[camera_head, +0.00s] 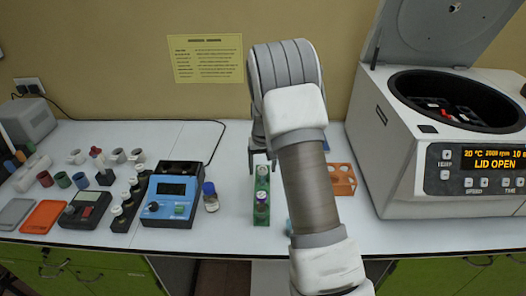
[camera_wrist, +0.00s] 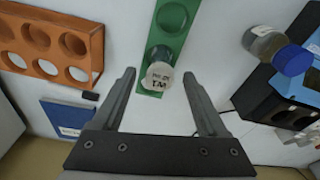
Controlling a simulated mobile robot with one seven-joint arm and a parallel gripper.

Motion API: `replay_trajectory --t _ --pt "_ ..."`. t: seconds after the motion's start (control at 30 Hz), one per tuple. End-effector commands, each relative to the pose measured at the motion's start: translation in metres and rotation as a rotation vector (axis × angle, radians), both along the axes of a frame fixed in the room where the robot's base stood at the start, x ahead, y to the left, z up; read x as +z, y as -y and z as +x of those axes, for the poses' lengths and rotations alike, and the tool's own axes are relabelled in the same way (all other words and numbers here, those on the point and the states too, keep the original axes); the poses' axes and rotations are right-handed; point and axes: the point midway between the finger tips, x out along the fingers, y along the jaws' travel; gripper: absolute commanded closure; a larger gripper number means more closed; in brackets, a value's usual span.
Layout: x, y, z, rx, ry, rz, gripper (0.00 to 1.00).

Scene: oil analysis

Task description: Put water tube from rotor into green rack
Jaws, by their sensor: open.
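The green rack (camera_head: 261,210) stands on the bench left of my arm; it also shows in the wrist view (camera_wrist: 178,40). A tube with a pale cap marked with dark lettering (camera_wrist: 157,76) stands in the end hole of the rack, upright as far as I can see. My gripper (camera_wrist: 159,75) is open, with one finger on each side of the cap and gaps between. In the head view my gripper (camera_head: 262,163) is over the rack's far end. The rotor (camera_head: 447,108) is inside the open centrifuge at right; its contents are too small to tell.
The orange rack (camera_head: 342,179) stands right of my arm. A small bottle with a blue cap (camera_head: 210,196) and a blue device (camera_head: 172,195) stand left of the green rack. The centrifuge (camera_head: 395,150) has its lid up.

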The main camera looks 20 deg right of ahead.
Motion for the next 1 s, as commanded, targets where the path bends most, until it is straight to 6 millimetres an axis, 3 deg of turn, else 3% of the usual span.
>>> replay_trajectory --t 0.6,0.8,1.0 --pt "0.135 -0.003 -0.016 0.0 0.005 -0.001 0.24" --pt "0.16 -0.003 -0.019 0.001 0.003 -0.002 0.24" --pt "0.166 -0.004 -0.02 0.0 0.001 -0.001 0.24"
